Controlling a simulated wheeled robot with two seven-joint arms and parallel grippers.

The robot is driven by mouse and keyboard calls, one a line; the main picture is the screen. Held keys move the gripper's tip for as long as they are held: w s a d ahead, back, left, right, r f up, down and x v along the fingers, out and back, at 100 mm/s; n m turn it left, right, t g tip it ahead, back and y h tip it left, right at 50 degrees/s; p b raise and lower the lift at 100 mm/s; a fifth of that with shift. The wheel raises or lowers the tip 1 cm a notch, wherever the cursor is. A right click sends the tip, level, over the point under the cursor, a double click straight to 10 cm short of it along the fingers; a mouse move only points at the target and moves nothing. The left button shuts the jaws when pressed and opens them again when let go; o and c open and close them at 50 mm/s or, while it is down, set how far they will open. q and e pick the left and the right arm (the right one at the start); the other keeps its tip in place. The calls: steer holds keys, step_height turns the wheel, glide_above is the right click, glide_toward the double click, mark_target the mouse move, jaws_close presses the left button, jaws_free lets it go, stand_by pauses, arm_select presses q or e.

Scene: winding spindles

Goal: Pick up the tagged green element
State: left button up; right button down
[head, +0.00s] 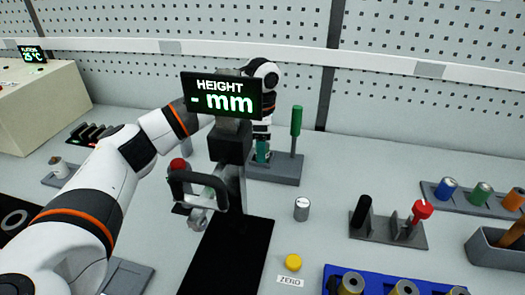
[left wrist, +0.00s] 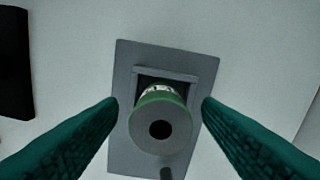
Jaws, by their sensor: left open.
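The green element (left wrist: 160,112) stands in a grey holder (left wrist: 190,70) in the left wrist view. It has a green body, a grey round top with a dark hole, and a white tag with dark marks on its side. My left gripper (left wrist: 160,103) is open, with its teal fingers on either side of the element and a visible gap on each side. In the head view my left gripper (head: 262,148) points down behind the height gauge, over a grey base (head: 278,175). There the element cannot be told apart from the fingers. My right gripper is not in view.
A height gauge with a display (head: 222,97) stands in front of my left gripper. A green-handled upright tool (head: 297,122) stands close beside it. A rack (head: 456,201) with blue, green and orange cylinders is at the right. A grey knob (head: 302,209) and yellow button (head: 293,262) are nearer.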

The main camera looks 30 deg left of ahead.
arm_select(q)
step_height(320, 180, down, 2)
steer(key=shift+f, duration=0.1)
steer(key=c, duration=1.1)
